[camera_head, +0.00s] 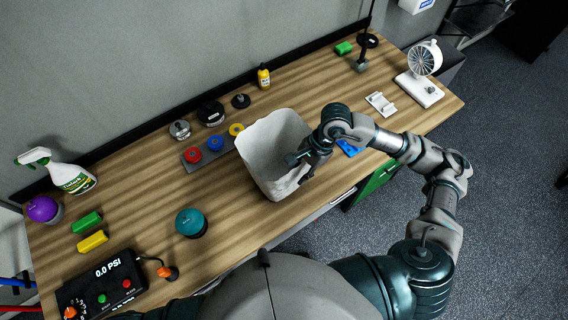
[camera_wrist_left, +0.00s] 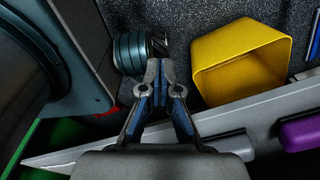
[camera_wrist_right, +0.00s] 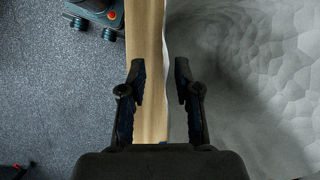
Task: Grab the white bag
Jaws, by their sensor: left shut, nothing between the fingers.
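The white bag (camera_head: 262,150) stands upright and open-topped in the middle of the wooden table. My right gripper (camera_head: 302,164) is at its near right rim. In the right wrist view my right gripper (camera_wrist_right: 160,78) is open; the pale wall and hollow inside of the white bag (camera_wrist_right: 245,80) fill the right side. One finger overlaps the bag's inside and the other overlaps the wood, with the rim line between them; I cannot tell how deep they reach. My left gripper (camera_wrist_left: 160,68) is shut and empty in the left wrist view, outside the head view.
Red, blue and yellow knobs (camera_head: 214,143) sit left of the bag, and a teal ball (camera_head: 191,222) is nearer. A yellow bin (camera_wrist_left: 240,62) is near my left gripper.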

